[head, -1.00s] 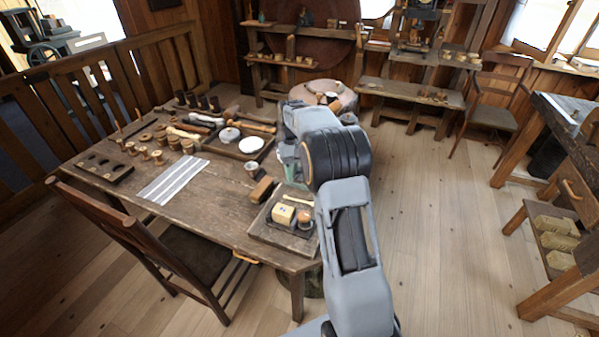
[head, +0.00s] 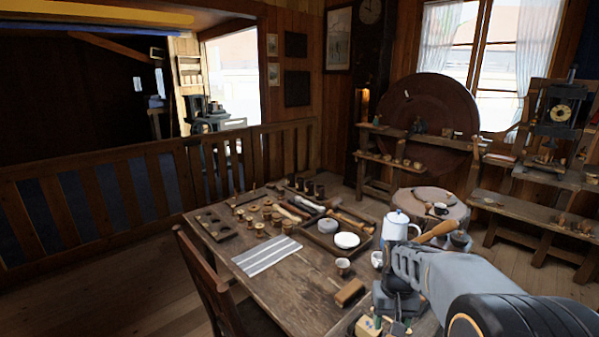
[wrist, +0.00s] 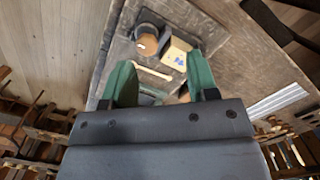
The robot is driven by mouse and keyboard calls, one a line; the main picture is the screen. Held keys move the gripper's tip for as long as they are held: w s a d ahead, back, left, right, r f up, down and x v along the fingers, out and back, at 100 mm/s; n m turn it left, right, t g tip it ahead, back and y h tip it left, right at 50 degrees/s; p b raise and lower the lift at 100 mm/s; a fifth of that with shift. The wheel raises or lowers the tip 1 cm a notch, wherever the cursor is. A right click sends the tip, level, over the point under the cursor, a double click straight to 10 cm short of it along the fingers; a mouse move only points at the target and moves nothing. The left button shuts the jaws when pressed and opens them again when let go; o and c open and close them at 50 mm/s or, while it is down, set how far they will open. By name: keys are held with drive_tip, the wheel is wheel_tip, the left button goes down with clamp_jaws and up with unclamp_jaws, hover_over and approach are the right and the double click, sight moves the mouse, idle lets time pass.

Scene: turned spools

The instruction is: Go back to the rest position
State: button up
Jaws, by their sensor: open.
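My gripper (wrist: 163,78) is open in the wrist view, its two green fingers apart with nothing held between them. It points down above a small wooden tray (wrist: 190,18). On the tray are a pale yellow block (wrist: 176,54), a round brown-topped piece in a dark holder (wrist: 148,43) and a light wooden stick (wrist: 152,71). In the head view my grey and black arm reaches in from the lower right, over the near right end of the table. The arm hides part of that tray, and the fingertips are hard to make out there.
The wooden table (head: 290,295) carries a striped cloth (head: 267,256), a brown block (head: 350,292), a cup (head: 343,266), several spools and a tool tray with a white disc (head: 346,240). A white pot (head: 395,226) stands beyond my arm. A chair (head: 215,285) stands at the near left.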

drive_tip(key=s+a+r+t, duration=0.2)
drive_tip(key=s, duration=0.4)
drive_tip(key=s+a+r+n+t, duration=0.1)
drive_tip(key=s+a+r+t, duration=0.1)
drive_tip(key=s, duration=0.4)
drive_tip(key=shift+s+a+r+t, duration=0.3)
drive_tip(key=shift+a+r, duration=0.3)
drive_tip(key=shift+r, duration=0.25)
drive_tip(key=shift+c, duration=0.5)
